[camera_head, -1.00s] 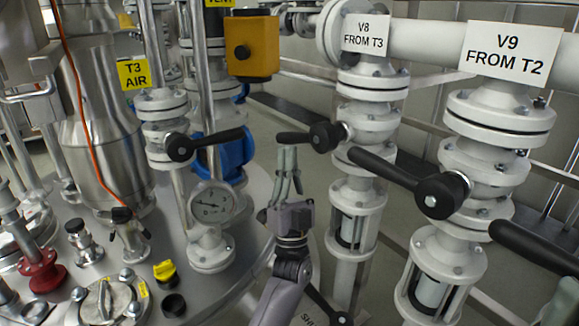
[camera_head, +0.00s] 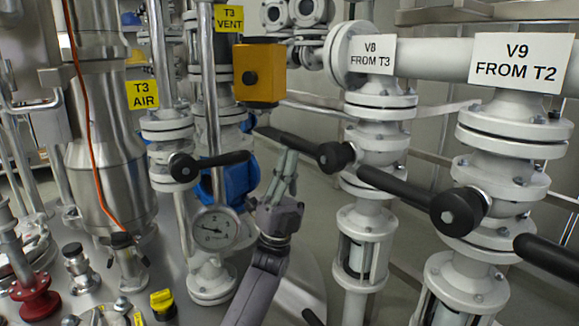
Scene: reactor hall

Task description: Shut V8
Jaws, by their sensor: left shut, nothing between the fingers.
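The V8 label (camera_head: 371,54) reads "V8 FROM T3" and hangs on a white vertical pipe with flanges. The V8 valve's black lever (camera_head: 297,144) reaches left from its round hub (camera_head: 336,157), its free end a little higher than the hub. My left gripper (camera_head: 287,160) comes up from below, its closed fingers empty. The fingertips are at the lever's underside, about midway along it; I cannot tell whether they touch. My right gripper is not in view.
The V9 valve's black lever (camera_head: 400,186) lies to the right, pointing left toward the V8 pipe. The T3 AIR valve lever (camera_head: 220,160) and a pressure gauge (camera_head: 214,228) stand to the left. A yellow box (camera_head: 259,73) is above the gripper.

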